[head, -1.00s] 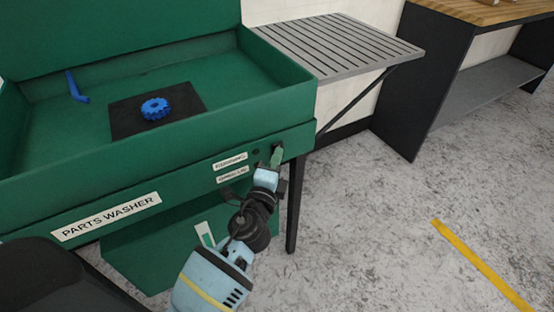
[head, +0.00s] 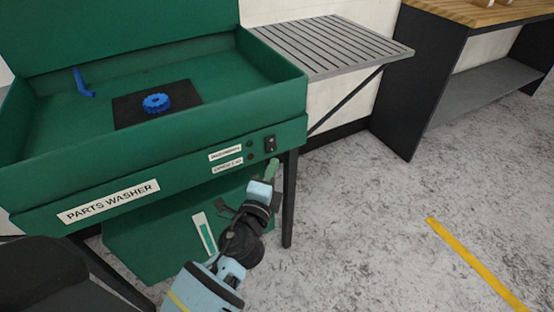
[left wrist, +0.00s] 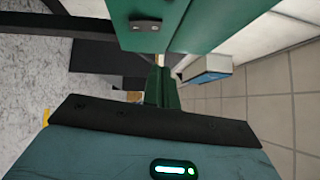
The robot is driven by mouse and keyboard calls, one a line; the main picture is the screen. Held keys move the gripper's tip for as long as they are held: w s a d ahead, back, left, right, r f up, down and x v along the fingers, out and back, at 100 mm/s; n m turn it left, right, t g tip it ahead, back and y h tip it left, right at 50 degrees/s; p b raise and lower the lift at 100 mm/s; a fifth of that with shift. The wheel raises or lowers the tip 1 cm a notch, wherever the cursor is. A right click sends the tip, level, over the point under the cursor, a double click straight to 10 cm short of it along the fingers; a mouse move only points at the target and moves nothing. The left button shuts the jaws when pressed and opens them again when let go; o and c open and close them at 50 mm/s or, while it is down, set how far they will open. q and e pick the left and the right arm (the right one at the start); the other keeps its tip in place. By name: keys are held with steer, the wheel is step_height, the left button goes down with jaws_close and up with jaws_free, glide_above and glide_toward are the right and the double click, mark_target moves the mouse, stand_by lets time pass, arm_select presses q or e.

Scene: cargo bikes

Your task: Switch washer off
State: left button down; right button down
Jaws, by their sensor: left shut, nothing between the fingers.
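The green parts washer (head: 120,195) stands at the left of the head view. A black switch (head: 270,144) sits at the right end of its front panel. In the left wrist view, the switch (left wrist: 145,24) is near the top on the green panel. My left gripper (head: 271,168) is shut and empty, just below the switch and apart from it in the head view. Its green fingers show in the left wrist view (left wrist: 160,86). I cannot tell the switch's position. My right gripper is not in view.
A blue gear (head: 156,102) and a blue bent part (head: 83,83) lie in the basin. Two small dark lamps are left of the switch. A slatted grey shelf (head: 330,45) adjoins the washer. A wood-topped bench (head: 475,12) stands back right. The floor in front is clear.

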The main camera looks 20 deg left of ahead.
arm_select(q)
steer(key=s, duration=0.6)
steer(key=shift+d+r, duration=0.25)
steer(key=shift+d, duration=0.05)
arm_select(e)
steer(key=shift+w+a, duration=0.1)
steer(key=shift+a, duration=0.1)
